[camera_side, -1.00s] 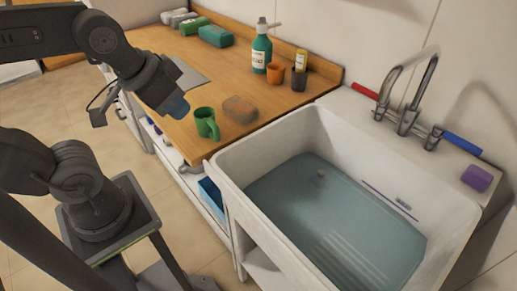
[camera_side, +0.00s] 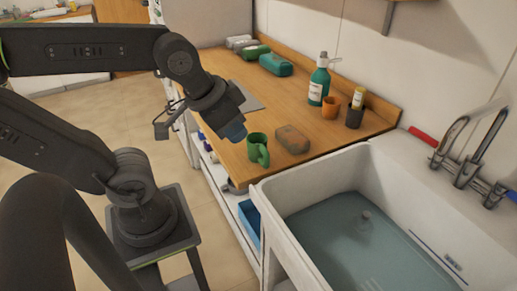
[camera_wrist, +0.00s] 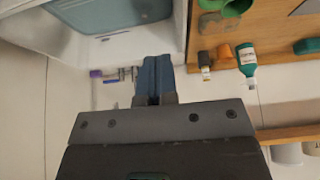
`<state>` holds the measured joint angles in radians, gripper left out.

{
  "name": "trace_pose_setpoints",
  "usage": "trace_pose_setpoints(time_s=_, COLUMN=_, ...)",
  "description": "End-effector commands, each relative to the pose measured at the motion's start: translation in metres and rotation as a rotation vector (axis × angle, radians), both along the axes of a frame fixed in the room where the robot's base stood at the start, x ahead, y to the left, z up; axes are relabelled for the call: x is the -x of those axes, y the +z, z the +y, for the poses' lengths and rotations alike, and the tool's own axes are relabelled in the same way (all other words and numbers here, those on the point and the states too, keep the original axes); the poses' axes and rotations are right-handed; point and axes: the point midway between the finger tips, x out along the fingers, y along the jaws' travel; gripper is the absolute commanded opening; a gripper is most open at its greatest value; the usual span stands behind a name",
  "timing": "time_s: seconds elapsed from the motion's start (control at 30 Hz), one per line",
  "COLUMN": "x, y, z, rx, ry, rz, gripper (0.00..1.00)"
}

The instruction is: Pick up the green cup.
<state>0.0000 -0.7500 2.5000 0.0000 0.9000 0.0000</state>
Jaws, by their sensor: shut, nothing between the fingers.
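In the wrist view a green cup shape (camera_wrist: 237,8) is cut by the top edge. My gripper (camera_side: 236,134) is just up and left of the cup in the side view, apart from it as far as I can tell. In the wrist view my gripper's blue fingers (camera_wrist: 154,78) are together with nothing between them.
A brown sponge-like block (camera_side: 292,139) lies right of the cup. The water-filled white sink (camera_side: 310,189) adjoins the counter.

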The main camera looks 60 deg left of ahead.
Motion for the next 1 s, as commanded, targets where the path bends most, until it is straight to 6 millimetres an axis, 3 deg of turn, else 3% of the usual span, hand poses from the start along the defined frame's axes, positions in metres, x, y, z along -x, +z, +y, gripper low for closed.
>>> trace_pose_setpoints(time_s=0.07, x=0.0, y=0.0, z=0.0, rx=0.0, ry=0.0, rz=0.0, gripper=0.03)
trace_pose_setpoints(time_s=0.53, x=0.0, y=0.0, z=0.0, rx=0.0, ry=0.0, rz=0.0, gripper=0.48)
trace_pose_setpoints(time_s=0.83, x=0.0, y=-0.006, z=-0.001, rx=-0.02, ry=-0.022, rz=0.032, gripper=0.48)
trace_pose_setpoints(time_s=1.0, x=0.005, y=-0.04, z=-0.004, rx=-0.167, ry=-0.174, rz=0.243, gripper=0.48)
